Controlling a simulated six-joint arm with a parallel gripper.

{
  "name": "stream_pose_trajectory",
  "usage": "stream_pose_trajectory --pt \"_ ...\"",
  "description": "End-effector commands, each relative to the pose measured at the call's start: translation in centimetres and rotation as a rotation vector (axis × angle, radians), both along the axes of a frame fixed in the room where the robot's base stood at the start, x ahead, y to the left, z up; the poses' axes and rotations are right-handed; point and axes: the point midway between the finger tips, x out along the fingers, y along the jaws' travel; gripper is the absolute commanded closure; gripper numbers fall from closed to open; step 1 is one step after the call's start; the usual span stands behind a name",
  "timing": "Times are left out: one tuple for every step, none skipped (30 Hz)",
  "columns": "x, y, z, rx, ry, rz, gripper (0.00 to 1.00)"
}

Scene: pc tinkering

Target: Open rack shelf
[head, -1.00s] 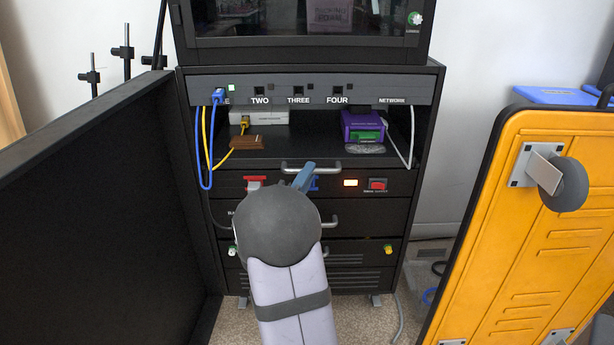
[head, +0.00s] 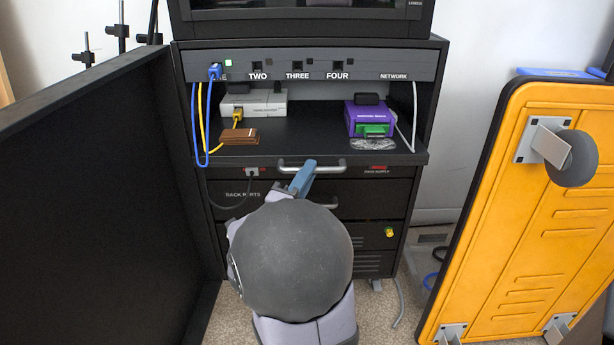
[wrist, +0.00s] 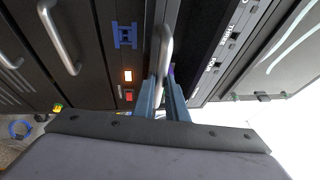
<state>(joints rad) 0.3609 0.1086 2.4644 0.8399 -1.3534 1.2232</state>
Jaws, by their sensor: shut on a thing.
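The rack shelf (head: 330,135) is a dark sliding shelf under the panel of numbered ports. It sticks out past the rack front and covers part of the power panel below. Its silver bar handle (head: 312,166) runs along the front edge. My gripper (head: 303,172) is shut on this handle, with blue fingers around the bar. In the wrist view the fingers (wrist: 163,97) close on the handle (wrist: 165,50). On the shelf are a white box (head: 254,103), a brown wallet (head: 239,137) and a purple box (head: 368,118) with a green part.
Drawers with bar handles, one labelled rack parts (head: 243,195), lie below the shelf. A blue cable (head: 196,125) and a yellow cable hang at the shelf's left. An open dark door (head: 90,190) stands left, a yellow panel (head: 515,230) right.

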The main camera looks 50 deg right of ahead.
Motion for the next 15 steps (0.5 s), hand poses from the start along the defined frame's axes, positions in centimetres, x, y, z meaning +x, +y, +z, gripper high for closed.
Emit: stream_pose_trajectory --pt "-0.1 0.3 0.0 -0.009 -0.007 0.002 1.0" --pt "-0.2 0.4 0.0 -0.009 -0.007 0.001 1.0" --pt "-0.4 0.5 0.1 -0.01 -0.007 0.0 1.0" --pt "-0.5 0.6 0.1 -0.011 -0.007 -0.002 1.0" --pt "-0.6 0.7 0.1 -0.012 -0.008 -0.002 1.0" --pt "-0.7 0.8 0.2 -0.012 -0.008 -0.002 1.0" --pt "-0.8 0.9 0.2 -0.013 -0.008 -0.003 1.0" --pt "-0.9 1.0 0.2 -0.013 -0.008 -0.003 1.0" --pt "-1.0 1.1 0.2 -0.013 -0.009 -0.003 1.0" --pt "-1.1 1.2 0.3 -0.014 -0.01 -0.004 1.0" --pt "-1.2 1.3 0.3 -0.014 -0.01 -0.005 1.0" --pt "-1.4 1.4 0.3 -0.014 -0.011 -0.004 1.0" --pt "-1.5 1.5 0.3 -0.014 -0.01 -0.004 1.0" --pt "-1.6 1.6 0.3 -0.015 -0.01 -0.004 1.0" --pt "-1.7 1.7 0.3 -0.015 -0.012 -0.003 1.0"
